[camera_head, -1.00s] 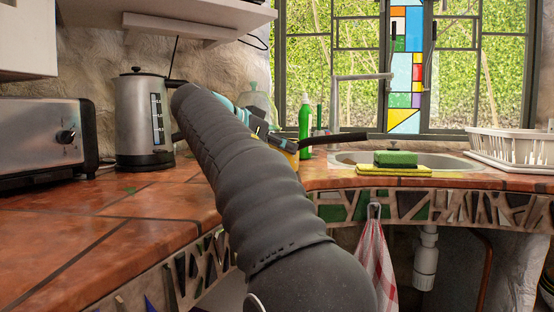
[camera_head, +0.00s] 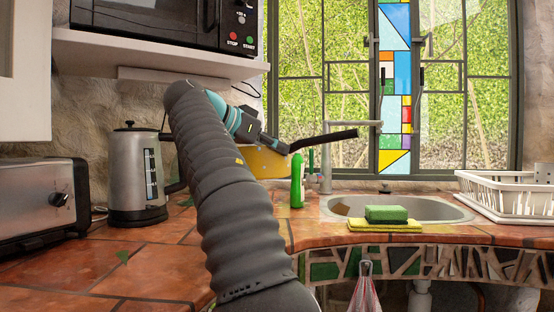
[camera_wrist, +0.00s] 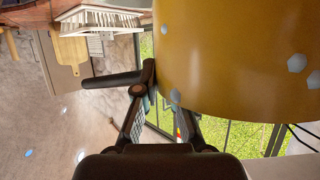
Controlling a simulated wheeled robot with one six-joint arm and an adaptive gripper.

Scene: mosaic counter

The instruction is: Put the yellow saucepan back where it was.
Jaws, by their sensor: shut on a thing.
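The yellow saucepan (camera_head: 262,163) is in the air above the back of the counter, left of the sink, partly hidden behind my arm. Its black handle (camera_head: 335,137) points right, in front of the tap. In the wrist view the yellow pan wall (camera_wrist: 235,50) with pale blue spots fills the upper right. My gripper (camera_head: 266,140) is at the pan's handle side; in the wrist view its fingers (camera_wrist: 160,100) are closed around the handle close to the pan. The pan's inside is hidden.
A kettle (camera_head: 128,180) and toaster (camera_head: 40,205) stand at left, under a shelf with a microwave (camera_head: 150,22). A green bottle (camera_head: 297,182) stands near the pan. The sink (camera_head: 435,208), a sponge (camera_head: 386,214) and a white dish rack (camera_head: 510,197) are at right. The front-left counter (camera_head: 130,265) is clear.

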